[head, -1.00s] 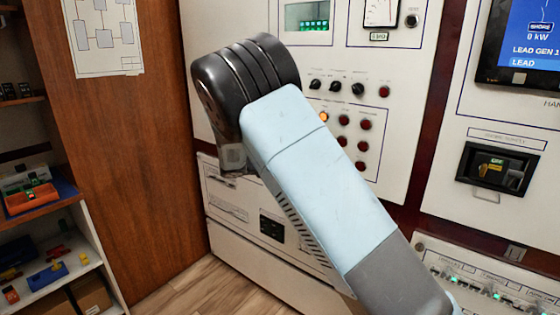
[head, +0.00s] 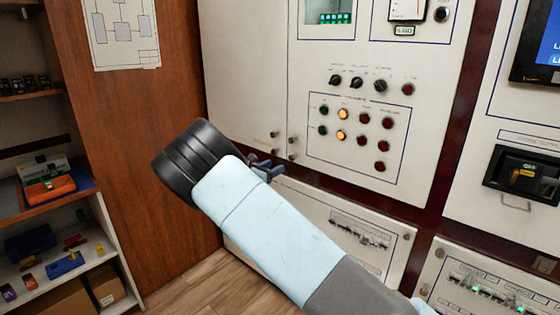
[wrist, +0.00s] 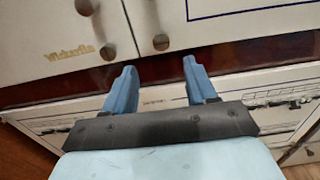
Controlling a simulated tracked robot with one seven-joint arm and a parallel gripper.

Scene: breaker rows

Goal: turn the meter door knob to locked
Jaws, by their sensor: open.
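My gripper (head: 265,168) is low in front of the white cabinet front in the head view, partly hidden behind my wrist. The wrist view shows its two blue fingers (wrist: 161,82) spread apart with nothing between them. Small round knobs sit at the lower corners of the white doors: one knob (wrist: 161,41) lies just beyond the fingers, another knob (wrist: 107,51) is to its left, and a third knob (wrist: 85,7) is higher up. In the head view a knob (head: 292,140) shows above my gripper. I cannot tell which is the meter door knob or how it is set.
A dark red strip (wrist: 150,67) runs below the doors, with a breaker panel (head: 340,235) under it. Selector switches (head: 358,83) and lamps (head: 342,135) are on the cabinet to the right. A shelf (head: 50,205) stands at the left. Some floor (head: 205,285) is clear.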

